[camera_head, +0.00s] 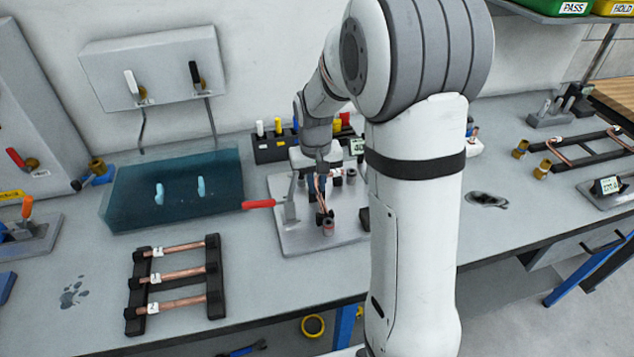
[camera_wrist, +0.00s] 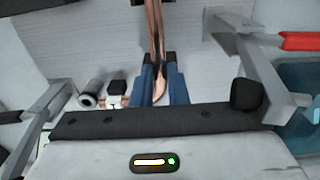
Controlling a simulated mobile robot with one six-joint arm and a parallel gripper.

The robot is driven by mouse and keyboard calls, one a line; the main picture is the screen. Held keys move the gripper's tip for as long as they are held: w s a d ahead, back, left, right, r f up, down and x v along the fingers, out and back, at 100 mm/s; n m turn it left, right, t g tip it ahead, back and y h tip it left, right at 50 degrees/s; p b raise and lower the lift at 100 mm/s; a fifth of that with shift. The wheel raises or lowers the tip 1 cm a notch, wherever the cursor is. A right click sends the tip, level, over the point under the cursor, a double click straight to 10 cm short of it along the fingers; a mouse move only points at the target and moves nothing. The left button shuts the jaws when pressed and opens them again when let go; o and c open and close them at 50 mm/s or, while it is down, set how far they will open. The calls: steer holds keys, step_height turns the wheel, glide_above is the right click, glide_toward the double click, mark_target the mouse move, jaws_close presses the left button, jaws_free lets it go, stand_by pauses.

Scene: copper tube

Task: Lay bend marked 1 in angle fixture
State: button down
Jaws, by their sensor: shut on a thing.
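A small white tag and a copper end (camera_wrist: 113,102) show left of the jaws. At the far right a grey plate with a digital readout (camera_head: 607,186) stands on the bench; I cannot tell whether this is the angle fixture.
A black rack (camera_head: 218,290) with three straight tagged copper tubes lies at the front left. A blue tray (camera_head: 125,210) is behind it.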

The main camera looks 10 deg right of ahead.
steer(key=shift+s+f, duration=0.35)
steer(key=shift+f, duration=0.3)
steer(key=c, duration=1.3)
jaws_free()
steer(key=shift+d, duration=0.1)
steer(key=shift+c, duration=0.2)
steer(key=shift+w+r, duration=0.1)
steer(key=shift+r, duration=0.25)
steer(key=r, duration=0.8)
steer(key=shift+w, duration=0.2)
steer(key=shift+r, duration=0.2)
steer(key=shift+s, duration=0.1)
